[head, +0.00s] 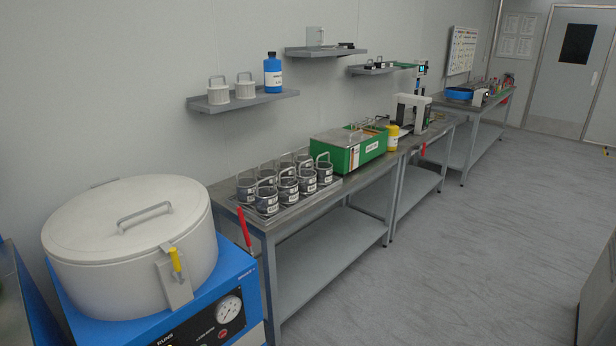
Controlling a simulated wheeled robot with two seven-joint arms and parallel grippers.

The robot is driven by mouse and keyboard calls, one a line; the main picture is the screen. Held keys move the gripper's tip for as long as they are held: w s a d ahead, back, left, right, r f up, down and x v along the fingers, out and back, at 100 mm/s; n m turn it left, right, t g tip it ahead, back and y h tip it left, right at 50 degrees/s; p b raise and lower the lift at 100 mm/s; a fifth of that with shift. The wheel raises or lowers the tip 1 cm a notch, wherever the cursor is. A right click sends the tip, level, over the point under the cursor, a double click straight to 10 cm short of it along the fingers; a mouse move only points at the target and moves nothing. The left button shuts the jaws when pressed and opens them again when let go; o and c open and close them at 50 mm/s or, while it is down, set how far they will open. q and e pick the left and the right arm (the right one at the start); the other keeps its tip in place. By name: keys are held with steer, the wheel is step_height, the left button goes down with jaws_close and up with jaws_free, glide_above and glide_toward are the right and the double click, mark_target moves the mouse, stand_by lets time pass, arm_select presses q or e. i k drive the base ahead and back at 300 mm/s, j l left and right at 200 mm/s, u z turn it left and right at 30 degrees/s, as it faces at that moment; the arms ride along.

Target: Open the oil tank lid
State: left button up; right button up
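No tank is clearly marked as the oil tank, so I cannot tell which one is meant. A large round cream tank (125,277) stands at the lower left on a blue base. Its flat lid (110,221) is closed and has an arched metal handle (145,214). A yellow-tipped latch (175,262) is at its front. Farther off, a green box (376,150) on the bench has a grey top with a handle (352,131); that top appears closed. Neither of my grippers is in view.
A steel bench (262,223) runs along the wall with several handled metal cups (288,190) in a tray. A yellow bottle (393,137) stands beside the green box. A wall shelf (243,102) holds white pots and a blue bottle (272,74). The floor (470,260) on the right is clear.

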mark_target(340, 137)
steer(key=i+l+u, duration=0.1)
steer(key=l, duration=0.2)
steer(key=i+l+u, duration=0.1)
steer(key=l, duration=0.25)
steer(key=i+l+u, duration=0.1)
steer(key=i+l, duration=0.15)
steer(key=i+l+u, duration=0.1)
steer(key=l, duration=0.35)
steer(key=i+l+u, duration=0.1)
steer(key=l, duration=0.3)
steer(key=i, duration=0.05)
